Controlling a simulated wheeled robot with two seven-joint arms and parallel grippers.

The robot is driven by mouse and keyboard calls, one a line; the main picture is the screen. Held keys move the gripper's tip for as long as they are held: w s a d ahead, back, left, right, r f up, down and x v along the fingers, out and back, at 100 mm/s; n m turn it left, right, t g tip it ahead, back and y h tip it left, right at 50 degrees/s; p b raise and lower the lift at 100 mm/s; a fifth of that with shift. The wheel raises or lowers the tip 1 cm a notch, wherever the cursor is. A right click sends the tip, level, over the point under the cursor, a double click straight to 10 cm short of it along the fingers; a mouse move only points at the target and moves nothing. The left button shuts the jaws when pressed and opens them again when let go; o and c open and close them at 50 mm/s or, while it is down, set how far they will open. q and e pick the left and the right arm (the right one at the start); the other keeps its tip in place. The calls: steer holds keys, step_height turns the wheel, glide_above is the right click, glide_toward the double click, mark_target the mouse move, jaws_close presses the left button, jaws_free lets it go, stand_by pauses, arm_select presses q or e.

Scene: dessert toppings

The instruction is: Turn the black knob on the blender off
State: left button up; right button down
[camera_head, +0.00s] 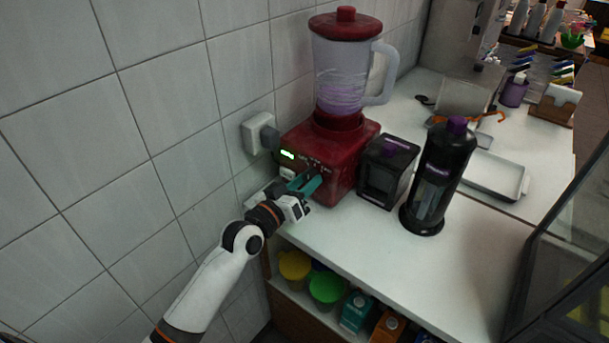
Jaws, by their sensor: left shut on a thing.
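The red blender (336,160) stands upright on the white counter against the tiled wall. Its clear jug (340,75) has a red lid and a handle on the right. A green lit display (288,154) shows on the front of the base, with small dark controls beside it. My left gripper (306,184) is at the blender's front panel, its teal fingers shut at the panel. The black knob is hidden by the fingers or too small to tell apart. My right gripper is not in view.
A black box-shaped container (386,172) and a tall black bottle (439,175) with a purple cap stand right of the blender. A white wall socket (258,132) is on the left. A white tray (494,175) lies farther right. The counter's front is clear.

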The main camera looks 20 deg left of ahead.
arm_select(q)
steer(key=n+p, duration=0.2)
steer(key=n, duration=0.2)
steer(key=shift+r+n, duration=0.15)
steer(key=shift+n, duration=0.15)
steer(key=shift+n+p, duration=0.65)
steer(key=shift+n, duration=1.25)
steer(key=o, duration=1)
steer(key=b+v, duration=0.1)
steer(key=v, duration=1.1)
steer(key=shift+b, duration=0.3)
